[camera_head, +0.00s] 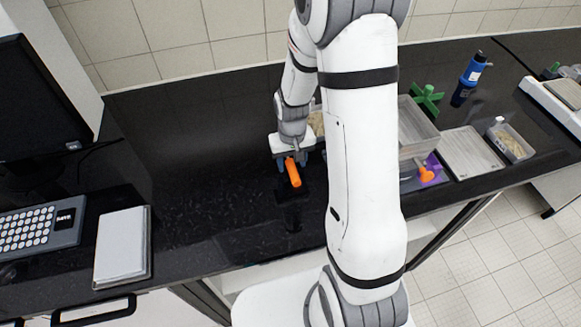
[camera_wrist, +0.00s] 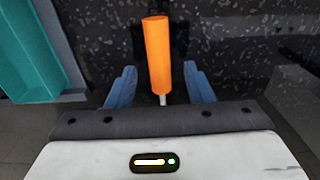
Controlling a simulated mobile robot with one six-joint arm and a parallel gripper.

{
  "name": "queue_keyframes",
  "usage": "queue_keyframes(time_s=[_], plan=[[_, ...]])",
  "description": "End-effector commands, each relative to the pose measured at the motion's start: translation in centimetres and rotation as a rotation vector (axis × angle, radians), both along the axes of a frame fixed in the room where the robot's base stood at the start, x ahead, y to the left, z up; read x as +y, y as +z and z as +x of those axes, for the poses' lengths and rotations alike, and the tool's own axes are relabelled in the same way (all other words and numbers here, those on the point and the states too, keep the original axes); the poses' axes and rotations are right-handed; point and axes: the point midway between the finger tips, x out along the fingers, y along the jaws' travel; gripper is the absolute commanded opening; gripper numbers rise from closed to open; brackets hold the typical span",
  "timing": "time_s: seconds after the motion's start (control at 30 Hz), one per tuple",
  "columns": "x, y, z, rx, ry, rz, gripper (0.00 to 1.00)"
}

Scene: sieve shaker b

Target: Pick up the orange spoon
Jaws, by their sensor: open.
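The orange spoon shows as an orange handle (camera_head: 293,172) at my gripper above the black bench. In the wrist view the orange handle (camera_wrist: 157,55) points away from my gripper, with a short pale shaft at its near end. My gripper (camera_wrist: 160,86) is open. Its two blue fingers stand on either side of the handle's near end, with a gap on both sides. In the head view my gripper (camera_head: 291,160) is small and partly hidden by the handle. The spoon's bowl is hidden.
My own arm hides the bench's middle. To the right are clear containers (camera_head: 417,130), a grey tray (camera_head: 471,152), a green cross-shaped piece (camera_head: 427,97) and a blue bottle (camera_head: 474,69). A keyboard (camera_head: 40,228) and a white box (camera_head: 121,246) lie left. A teal tray (camera_wrist: 30,60) shows in the wrist view.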

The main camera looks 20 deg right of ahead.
Motion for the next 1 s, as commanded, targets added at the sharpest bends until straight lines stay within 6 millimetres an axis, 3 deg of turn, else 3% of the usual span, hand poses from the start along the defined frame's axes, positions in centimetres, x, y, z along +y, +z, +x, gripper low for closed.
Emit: queue_keyframes(time_s=[0.2, 0.43, 1.0], plan=[[-0.1, -1.7, 0.0, 0.001, -0.001, 0.0, 0.47], [-0.1, -1.8, 0.0, -0.001, -0.002, 0.0, 0.47], [-0.1, -1.7, 0.0, -0.001, -0.003, 0.0, 0.01]])
